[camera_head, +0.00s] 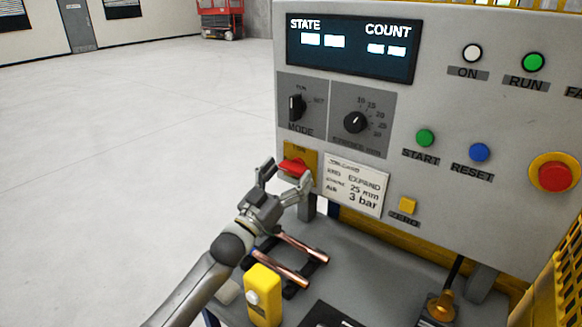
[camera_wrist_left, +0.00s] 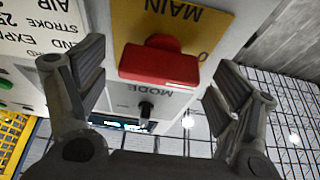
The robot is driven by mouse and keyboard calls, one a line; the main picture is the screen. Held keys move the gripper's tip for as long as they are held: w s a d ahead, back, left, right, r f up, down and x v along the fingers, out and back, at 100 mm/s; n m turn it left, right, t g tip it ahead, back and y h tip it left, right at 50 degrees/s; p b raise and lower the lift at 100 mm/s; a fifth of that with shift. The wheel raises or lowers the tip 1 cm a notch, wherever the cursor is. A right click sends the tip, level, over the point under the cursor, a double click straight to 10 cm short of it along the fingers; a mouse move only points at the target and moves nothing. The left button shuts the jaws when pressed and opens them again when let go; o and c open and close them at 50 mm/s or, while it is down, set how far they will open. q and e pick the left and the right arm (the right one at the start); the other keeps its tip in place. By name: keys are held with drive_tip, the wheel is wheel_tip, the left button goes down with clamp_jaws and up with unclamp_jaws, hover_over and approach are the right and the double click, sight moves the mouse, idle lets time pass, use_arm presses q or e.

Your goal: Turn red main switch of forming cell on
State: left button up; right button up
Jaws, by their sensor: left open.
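The red main switch (camera_head: 293,167) is a red handle on a yellow plate (camera_head: 300,148) at the lower left of the grey control panel (camera_head: 440,120). In the left wrist view the red handle (camera_wrist_left: 158,65) lies crosswise, with the yellow plate (camera_wrist_left: 205,25) marked MAIN behind it. My left gripper (camera_head: 285,178) is open in front of the switch. In the wrist view its fingers (camera_wrist_left: 160,85) stand on either side of the handle, with gaps on both sides. My right gripper does not show.
A mode knob (camera_head: 296,106) and a dial (camera_head: 355,122) sit above the switch, with a white label card (camera_head: 354,186) to its right. Below are copper tubes (camera_head: 280,268) on a rack and a yellow box (camera_head: 262,296). Open floor lies left.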

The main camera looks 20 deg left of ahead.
use_arm(q)
drive_tip(key=shift+w+d+r, duration=0.2)
drive_tip(key=shift+w, duration=0.3)
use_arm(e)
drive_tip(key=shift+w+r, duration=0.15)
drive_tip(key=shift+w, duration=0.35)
use_arm(q)
drive_tip(key=c, duration=1)
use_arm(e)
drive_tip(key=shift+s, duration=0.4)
